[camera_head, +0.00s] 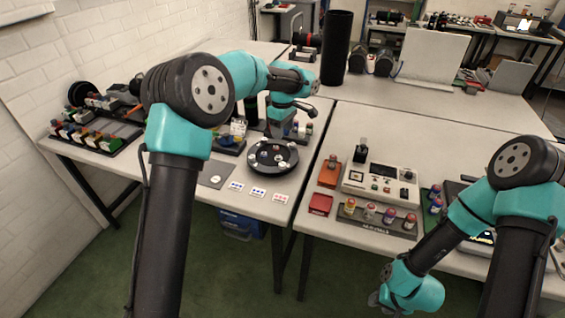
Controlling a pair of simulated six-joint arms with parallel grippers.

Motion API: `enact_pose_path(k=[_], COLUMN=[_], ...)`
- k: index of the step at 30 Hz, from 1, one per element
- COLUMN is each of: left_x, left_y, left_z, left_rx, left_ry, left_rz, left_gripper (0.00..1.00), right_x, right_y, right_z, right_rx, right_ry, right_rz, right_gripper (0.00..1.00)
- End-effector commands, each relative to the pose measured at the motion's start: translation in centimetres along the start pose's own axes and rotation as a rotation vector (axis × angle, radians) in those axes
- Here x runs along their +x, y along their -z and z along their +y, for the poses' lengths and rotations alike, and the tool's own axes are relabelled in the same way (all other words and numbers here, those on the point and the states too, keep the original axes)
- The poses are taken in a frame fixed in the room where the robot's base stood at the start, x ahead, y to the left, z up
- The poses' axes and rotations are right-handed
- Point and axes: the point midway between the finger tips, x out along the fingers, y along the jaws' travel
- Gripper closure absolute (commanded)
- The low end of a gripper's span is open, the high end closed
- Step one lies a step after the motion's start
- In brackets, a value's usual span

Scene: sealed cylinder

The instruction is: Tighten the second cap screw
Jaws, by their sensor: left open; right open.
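A black round fixture (262,166) sits near the front edge of the left table, with several small pale and coloured parts on it. I cannot tell which of these is the second cap screw. My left gripper (278,131) is open, just behind and above the fixture, partly hidden by its own wrist; I see no part between its fingers. My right gripper (378,301) is open and small in view, low in front of the right table, away from any part. The sealed cylinder cannot be told for sure.
A white control box (381,184) stands on the right table, with a rack (372,228) of several coloured-top pieces before it. Red trays (320,204) lie to its left. A tall black cylinder (336,48) stands behind. Racks of parts (92,135) fill the far left.

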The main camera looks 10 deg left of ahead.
Motion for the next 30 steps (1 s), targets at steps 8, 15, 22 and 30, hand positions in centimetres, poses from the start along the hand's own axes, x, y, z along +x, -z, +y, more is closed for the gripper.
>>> enact_pose_path(k=[8, 15, 22, 30], left_x=[4.8, 8.9, 12.7, 15.0], left_y=[0.0, 0.0, 0.0, 0.0], left_z=[-0.1, -0.1, 0.0, 0.0], left_rx=[0.0, 0.0, 0.0, 0.0], left_ry=[0.003, 0.002, 0.001, 0.0], left_rz=[-0.001, -0.001, -0.001, -0.001], left_gripper=[0.45, 0.45, 0.45, 0.45], right_x=[0.0, 0.0, 0.0, 0.0], right_y=[0.0, 0.0, 0.0, 0.0], right_z=[0.0, 0.0, 0.0, 0.0], right_rx=[0.0, 0.0, 0.0, 0.0], right_ry=[0.0, 0.0, 0.0, 0.0], right_rz=[0.0, 0.0, 0.0, 0.0], right_gripper=[0.57, 0.57, 0.57, 0.57])
